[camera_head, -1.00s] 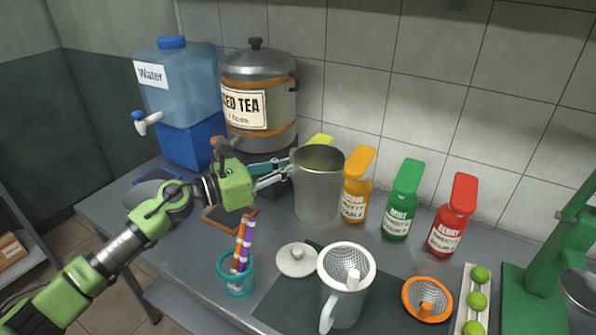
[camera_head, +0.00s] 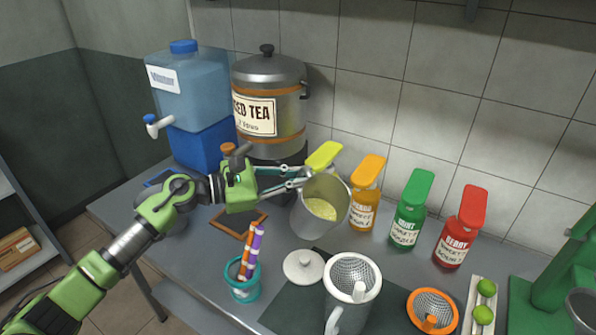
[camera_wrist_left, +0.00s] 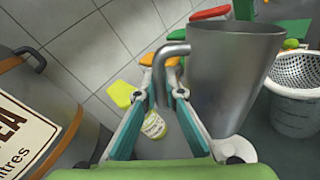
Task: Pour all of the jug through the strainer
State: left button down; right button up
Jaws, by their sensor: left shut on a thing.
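My left gripper (camera_head: 303,174) is shut on the handle of a grey metal jug (camera_head: 306,221). The jug is tilted, its mouth leaning toward the camera and right, and yellow liquid shows inside. In the left wrist view the fingers (camera_wrist_left: 164,88) close on the handle of the jug (camera_wrist_left: 228,85). A white mug (camera_head: 344,312) stands in front and to the right, with a grey mesh strainer (camera_head: 351,270) set in its top. The mug also shows in the left wrist view (camera_wrist_left: 296,112), right of the jug. No stream leaves the jug. My right gripper is out of view.
An orange-rimmed strainer (camera_head: 431,306) and a white lid (camera_head: 303,266) lie near the mug. A teal cup (camera_head: 243,285) holds striped straws. Several syrup bottles, including a green one (camera_head: 408,220), line the wall. A tea urn (camera_head: 268,100) and water dispenser (camera_head: 190,95) stand behind my arm.

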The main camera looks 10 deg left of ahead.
aim_at(311, 174)
pick_arm(q)
jog(key=shift+s+d+r+m+y+p, duration=0.15)
jog(key=shift+s+d+r+m+p, duration=0.45)
jog(key=shift+p, duration=0.45)
jog(key=shift+s+d+r+m+y+p, duration=0.15)
jog(key=shift+s+d+r+m+p, duration=0.2)
jog(key=shift+r+m+p, duration=0.55)
jog(key=shift+s+d+f+m+p, duration=0.15)
jog(key=shift+s+d+m+p, duration=0.4)
jog(key=shift+p, duration=0.6)
jog(key=shift+f, duration=0.15)
jog(key=shift+s+d+m+y, duration=0.3)
jog(key=shift+s+d+m, duration=0.15)
jog(key=shift+s+m, duration=0.2)
jog(key=shift+t, duration=0.3)
jog(key=shift+s+d+m+p, duration=0.25)
jog(key=shift+d+m+p, duration=0.05)
jog(key=shift+m, duration=0.1)
